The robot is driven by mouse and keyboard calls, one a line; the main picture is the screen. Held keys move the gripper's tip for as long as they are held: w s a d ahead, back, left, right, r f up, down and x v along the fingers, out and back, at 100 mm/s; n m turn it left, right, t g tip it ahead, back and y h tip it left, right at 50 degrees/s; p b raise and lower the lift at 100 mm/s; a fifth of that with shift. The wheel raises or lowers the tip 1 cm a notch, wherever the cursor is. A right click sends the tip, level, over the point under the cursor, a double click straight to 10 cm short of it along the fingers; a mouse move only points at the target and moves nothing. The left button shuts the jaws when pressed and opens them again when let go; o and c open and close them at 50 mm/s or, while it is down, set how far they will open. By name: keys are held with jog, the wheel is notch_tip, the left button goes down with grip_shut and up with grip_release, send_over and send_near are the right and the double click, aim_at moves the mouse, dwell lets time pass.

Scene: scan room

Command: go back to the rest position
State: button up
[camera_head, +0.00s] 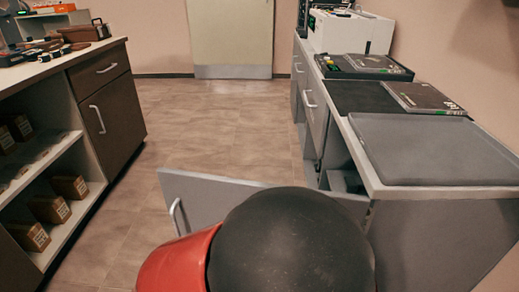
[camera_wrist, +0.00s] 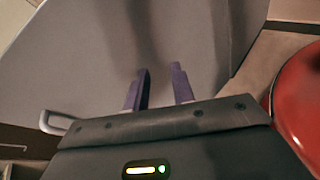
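My gripper (camera_wrist: 159,72) shows in the wrist view with its two dark purple fingers apart and nothing between them. A grey cabinet door (camera_wrist: 70,70) with a metal handle (camera_wrist: 57,123) fills much of that view behind the fingers. I cannot tell whether the fingers touch it. In the head view the same kind of grey door (camera_head: 205,196) stands swung open from the right-hand cabinet, partly hidden by my red and black arm. My gripper is hidden in the head view.
The right counter holds a grey tray (camera_head: 430,148), flat dark boxes (camera_head: 424,97) and a white machine (camera_head: 350,32). A left shelf unit (camera_head: 98,155) holds small brown boxes (camera_head: 70,186). Tiled floor (camera_head: 220,120) lies clear between them, up to a closed door (camera_head: 232,35).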

jog(key=s+d+r+m+g+y, duration=0.2)
jog(key=d+r+m+y, duration=0.2)
jog(key=d+m, duration=0.6)
jog(key=s+d+r+m+g+y, duration=0.2)
jog(key=d+r+m+y, duration=0.3)
jog(key=d+m, duration=0.6)
jog(key=m+g, duration=0.1)
jog(key=m, duration=0.2)
jog(key=shift+s+d+r+m, duration=0.2)
jog(key=shift+s+d+m, duration=0.05)
jog(key=shift+s+m, duration=0.1)
